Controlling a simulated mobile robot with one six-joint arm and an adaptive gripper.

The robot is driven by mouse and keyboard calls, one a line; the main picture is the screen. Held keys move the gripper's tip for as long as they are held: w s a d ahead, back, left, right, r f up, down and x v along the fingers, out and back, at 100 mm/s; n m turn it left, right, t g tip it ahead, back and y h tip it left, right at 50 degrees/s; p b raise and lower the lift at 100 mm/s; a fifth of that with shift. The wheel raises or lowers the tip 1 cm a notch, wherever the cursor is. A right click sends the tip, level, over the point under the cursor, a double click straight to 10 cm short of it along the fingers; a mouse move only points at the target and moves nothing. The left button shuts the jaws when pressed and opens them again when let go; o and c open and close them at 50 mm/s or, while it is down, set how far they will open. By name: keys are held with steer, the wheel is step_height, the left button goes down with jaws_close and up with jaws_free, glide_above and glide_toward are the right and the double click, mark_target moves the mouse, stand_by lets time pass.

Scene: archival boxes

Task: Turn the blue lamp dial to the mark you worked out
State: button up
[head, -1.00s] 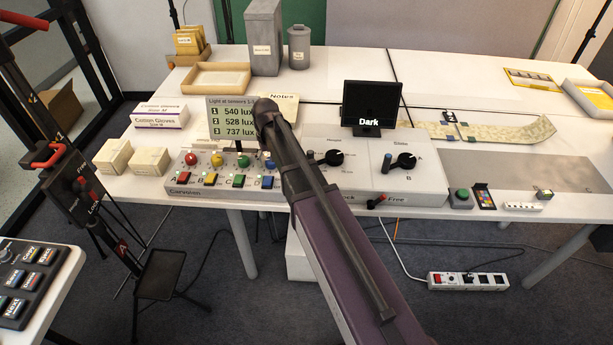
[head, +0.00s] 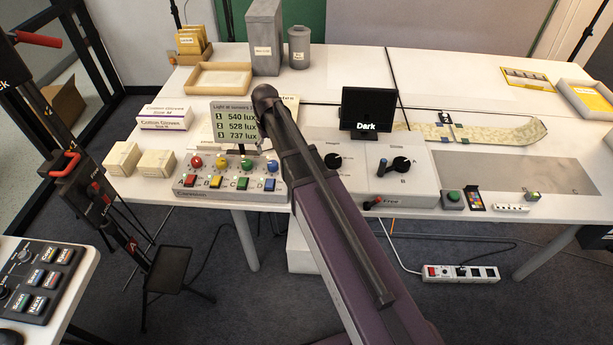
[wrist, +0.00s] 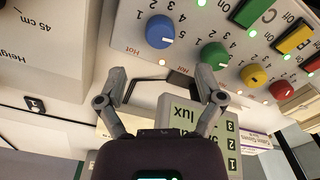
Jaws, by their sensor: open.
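The blue dial (wrist: 160,31) is in the upper middle of the wrist view, with number marks around it; I cannot read its setting surely. In the head view the blue dial (head: 271,166) is rightmost in a row on the lamp panel (head: 230,194). My gripper (wrist: 160,77) is open and empty, its fingers spread below the dial in the wrist view and apart from it. In the head view my arm hides the gripper. A light display (head: 232,127) behind the panel reads 540, 528 and 737 lux, its right edge covered by my arm.
Green (wrist: 214,55), yellow (wrist: 254,76) and red dials stand beside the blue one, with coloured buttons such as the green one (wrist: 262,12). A black screen reading "Dark" (head: 368,108) and a box with black knobs (head: 400,165) stand to the right.

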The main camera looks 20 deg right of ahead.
mark_target(273, 163)
step_height(273, 163, up, 7)
steer(key=p, duration=0.6)
steer(key=s+d+f+b, duration=0.2)
steer(key=s+d, duration=0.1)
steer(key=s, duration=0.7)
steer(key=s+d+f+m+b, duration=0.1)
steer(key=s+d+f, duration=0.1)
steer(key=s, duration=0.7)
steer(key=shift+s+d+m+b, duration=0.3)
steer(key=shift+s+d+b, duration=0.1)
steer(key=shift+d, duration=0.15)
stand_by(0.5)
